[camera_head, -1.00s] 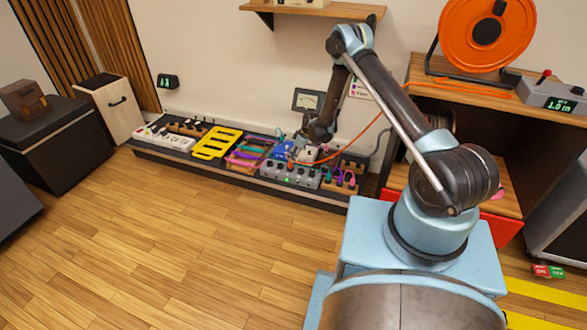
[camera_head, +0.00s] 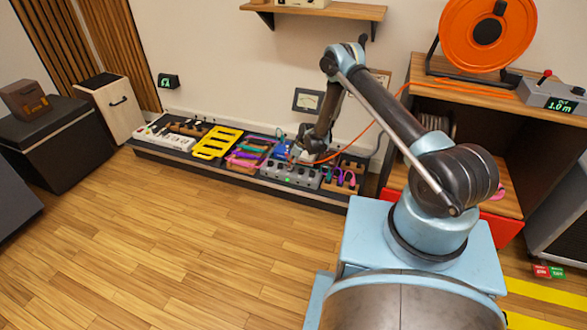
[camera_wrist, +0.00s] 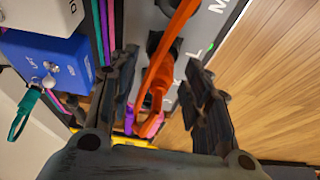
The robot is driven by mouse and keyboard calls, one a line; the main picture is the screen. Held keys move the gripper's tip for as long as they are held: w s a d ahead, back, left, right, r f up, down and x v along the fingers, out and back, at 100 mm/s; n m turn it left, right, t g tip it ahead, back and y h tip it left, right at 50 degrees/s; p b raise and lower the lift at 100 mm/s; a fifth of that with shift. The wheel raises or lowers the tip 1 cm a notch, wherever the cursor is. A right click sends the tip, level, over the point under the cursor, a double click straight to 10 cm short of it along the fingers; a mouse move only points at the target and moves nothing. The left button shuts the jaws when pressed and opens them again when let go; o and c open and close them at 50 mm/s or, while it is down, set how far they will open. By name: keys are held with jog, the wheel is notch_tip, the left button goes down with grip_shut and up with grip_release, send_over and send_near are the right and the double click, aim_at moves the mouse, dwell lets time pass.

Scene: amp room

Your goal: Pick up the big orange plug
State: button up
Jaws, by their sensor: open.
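In the wrist view, an orange plug with a thick orange lead (camera_wrist: 158,85) runs between the two dark fingers of my gripper (camera_wrist: 161,65). The fingers are apart, one on each side of the orange piece, and I see a gap on both sides. Whether either finger touches it is unclear. In the head view, my gripper (camera_head: 299,152) is low over the right half of the pedalboard (camera_head: 240,177). The plug is too small and hidden to make out there. An orange cable (camera_head: 375,123) runs from that area up to the right.
A blue pedal (camera_wrist: 45,62) and a teal plug (camera_wrist: 20,116) sit close by on the left in the wrist view. An orange reel (camera_head: 487,34) stands on the wooden cabinet (camera_head: 440,92) at right. The wooden floor (camera_head: 180,240) in front is clear.

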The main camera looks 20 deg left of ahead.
jog(key=shift+c, duration=0.5)
grip_shut()
jog(key=shift+r, duration=5.05)
